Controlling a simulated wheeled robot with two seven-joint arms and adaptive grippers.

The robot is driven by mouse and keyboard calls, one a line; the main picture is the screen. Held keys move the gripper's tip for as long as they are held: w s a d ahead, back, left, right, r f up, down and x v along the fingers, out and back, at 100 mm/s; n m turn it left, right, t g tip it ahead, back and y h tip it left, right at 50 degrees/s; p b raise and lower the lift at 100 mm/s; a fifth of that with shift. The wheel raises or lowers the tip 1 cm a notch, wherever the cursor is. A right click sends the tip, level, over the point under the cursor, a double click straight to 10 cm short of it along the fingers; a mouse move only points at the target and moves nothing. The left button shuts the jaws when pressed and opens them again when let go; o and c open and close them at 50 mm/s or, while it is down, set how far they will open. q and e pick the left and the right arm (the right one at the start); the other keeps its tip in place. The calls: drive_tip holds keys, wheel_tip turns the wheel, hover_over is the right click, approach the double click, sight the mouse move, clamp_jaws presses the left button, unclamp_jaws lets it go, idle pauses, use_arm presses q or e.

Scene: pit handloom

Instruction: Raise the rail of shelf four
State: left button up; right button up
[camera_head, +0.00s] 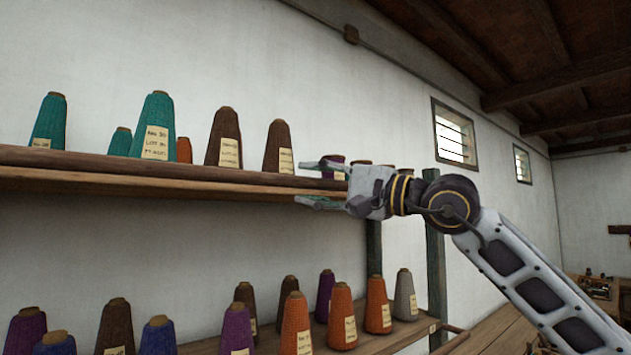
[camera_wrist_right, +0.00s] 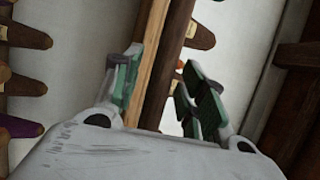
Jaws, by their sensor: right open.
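The upper shelf (camera_head: 120,185) runs along the white wall, with a dark wooden rail (camera_head: 150,170) along its front edge. My right gripper (camera_head: 319,183) is open at the rail's right-hand part, one finger above and one below the shelf's front edge. In the right wrist view the dark rail (camera_wrist_right: 172,55) and the lighter shelf board (camera_wrist_right: 148,50) pass between the open fingers (camera_wrist_right: 165,88). I cannot tell whether either finger touches the wood. My left gripper is not in view.
Teal cones (camera_head: 155,125) and brown cones (camera_head: 224,138) of yarn stand on the upper shelf, some close to my right gripper. A lower shelf (camera_head: 390,338) holds several cones, including orange ones (camera_head: 342,315). A greenish post (camera_head: 436,260) stands behind my right arm.

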drive_tip(key=shift+c, duration=0.4)
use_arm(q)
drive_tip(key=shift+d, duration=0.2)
use_arm(e)
clamp_jaws()
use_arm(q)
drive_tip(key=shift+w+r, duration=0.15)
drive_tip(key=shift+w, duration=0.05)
use_arm(e)
drive_tip(key=shift+r, duration=0.1)
